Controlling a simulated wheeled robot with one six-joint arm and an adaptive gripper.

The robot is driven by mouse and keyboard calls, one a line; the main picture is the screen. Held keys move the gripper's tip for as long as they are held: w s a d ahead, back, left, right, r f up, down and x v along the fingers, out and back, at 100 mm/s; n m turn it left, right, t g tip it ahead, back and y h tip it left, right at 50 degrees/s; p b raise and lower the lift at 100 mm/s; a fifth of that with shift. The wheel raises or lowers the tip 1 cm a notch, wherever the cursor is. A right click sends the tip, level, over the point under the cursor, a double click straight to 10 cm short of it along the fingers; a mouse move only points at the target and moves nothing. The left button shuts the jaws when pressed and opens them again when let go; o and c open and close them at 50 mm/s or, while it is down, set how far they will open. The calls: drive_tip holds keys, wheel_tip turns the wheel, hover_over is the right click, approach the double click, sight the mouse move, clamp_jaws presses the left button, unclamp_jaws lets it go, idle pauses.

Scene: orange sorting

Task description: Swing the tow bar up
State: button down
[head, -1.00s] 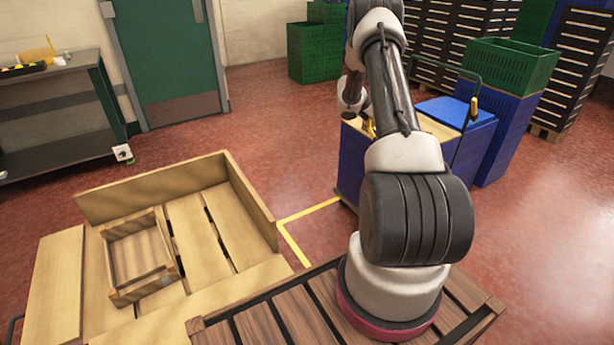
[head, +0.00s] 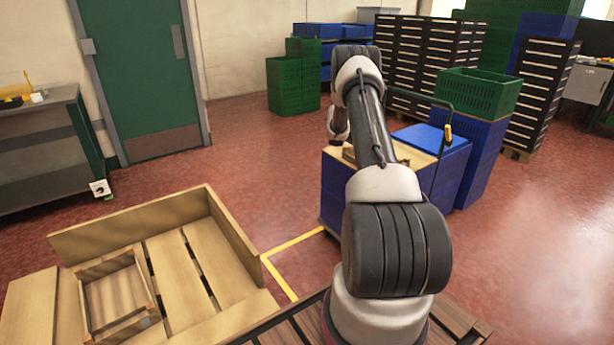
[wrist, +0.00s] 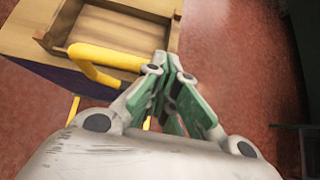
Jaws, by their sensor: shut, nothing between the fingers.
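The yellow tow bar (wrist: 105,59) shows in the wrist view, at the edge of a blue cart with a wooden top (wrist: 25,42). Its upper part reaches right to my fingers; more yellow shows lower down, behind my gripper. My gripper (wrist: 171,62) is shut and empty, its green-padded fingers together just right of the bar. I cannot tell whether they touch it. In the head view the cart (head: 333,190) stands beyond my arm, which hides the bar and the fingertips.
A wooden tray (wrist: 150,35) lies on the cart top. A blue-lidded box (head: 430,139) and a stack with a green crate (head: 478,95) stand at the right. A pallet-like wooden bin (head: 235,245) is at lower left. Red floor is clear left of the cart.

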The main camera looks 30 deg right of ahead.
drive_tip(key=shift+s+d+r, duration=0.1)
drive_tip(key=shift+d+r, duration=0.45)
drive_tip(key=shift+d, duration=0.05)
drive_tip(key=a+r, duration=1.1)
drive_tip(key=r, duration=0.5)
drive_tip(key=shift+r, duration=0.15)
drive_tip(key=shift+w, duration=0.2)
